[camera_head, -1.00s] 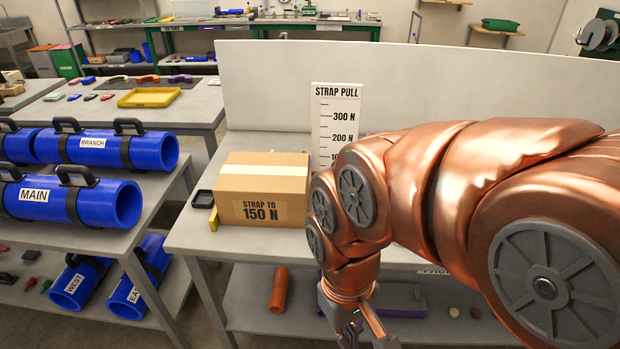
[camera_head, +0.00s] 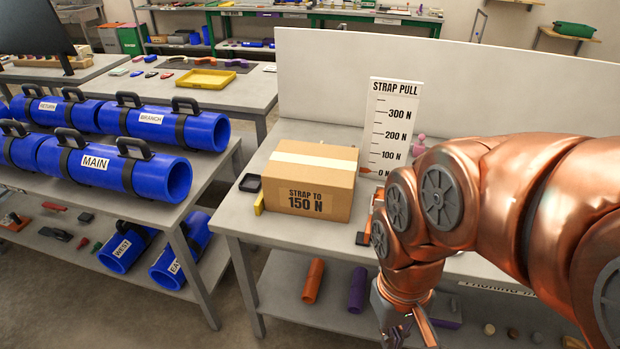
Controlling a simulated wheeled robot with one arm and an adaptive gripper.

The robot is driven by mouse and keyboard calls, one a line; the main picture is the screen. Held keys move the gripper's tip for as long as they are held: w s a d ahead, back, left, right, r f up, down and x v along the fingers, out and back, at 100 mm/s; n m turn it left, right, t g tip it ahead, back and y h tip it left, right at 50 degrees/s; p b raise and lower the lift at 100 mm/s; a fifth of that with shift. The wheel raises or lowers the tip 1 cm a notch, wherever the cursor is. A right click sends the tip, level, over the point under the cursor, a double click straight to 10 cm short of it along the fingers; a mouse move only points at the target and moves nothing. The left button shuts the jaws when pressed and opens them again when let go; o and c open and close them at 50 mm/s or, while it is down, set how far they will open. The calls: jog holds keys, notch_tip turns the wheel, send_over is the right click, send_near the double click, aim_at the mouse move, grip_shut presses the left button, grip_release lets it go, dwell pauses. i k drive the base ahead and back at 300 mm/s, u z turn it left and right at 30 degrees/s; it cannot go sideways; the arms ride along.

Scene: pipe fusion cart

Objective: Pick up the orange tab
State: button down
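A small orange piece (camera_head: 362,238), which looks like the orange tab, lies at the front edge of the bench just right of the cardboard box (camera_head: 312,178). My arm partly hides the area behind it. The box is marked "STRAP TO 150 N". A strap pull scale board (camera_head: 391,125) stands behind, with a small red pointer (camera_head: 373,172) near 0 N. My gripper (camera_head: 411,336) hangs in front of the bench, below and right of the orange piece and apart from it. Its fingertips are cut off by the bottom of the picture.
A black tray (camera_head: 250,183) and a yellow piece (camera_head: 259,203) sit left of the box. An orange tube (camera_head: 313,281) and a purple tube (camera_head: 358,288) lie on the lower shelf. Blue pipes (camera_head: 134,165) fill the left rack. Bare bench top shows around the box.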

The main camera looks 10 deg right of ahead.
aim_at(366, 242)
jog(key=u, duration=0.55)
jog(key=k, duration=1.3)
jog(key=u, duration=0.5)
jog(key=i, duration=0.75)
jog(key=u, duration=0.35)
